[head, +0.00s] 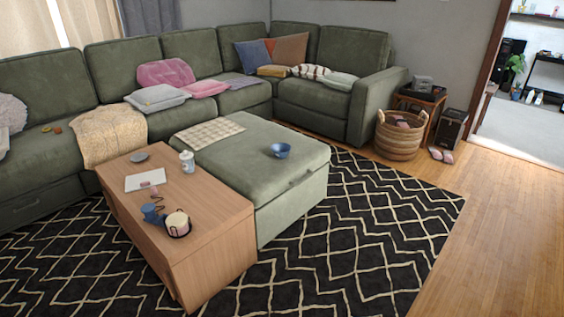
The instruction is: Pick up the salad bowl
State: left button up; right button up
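A small blue bowl (281,150), which looks like the salad bowl, sits upright on the green ottoman (245,160), right of its middle. No gripper is near it and nothing covers it. I cannot make out anything inside it. Neither my left nor my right gripper shows in the head view.
A green sectional (200,52) runs behind. The patterned rug (375,215) and wooden floor (500,230) at right are clear.

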aim_at(280, 150)
jog(key=z, duration=0.75)
jog(key=i, duration=2.4)
jog(key=u, duration=0.8)
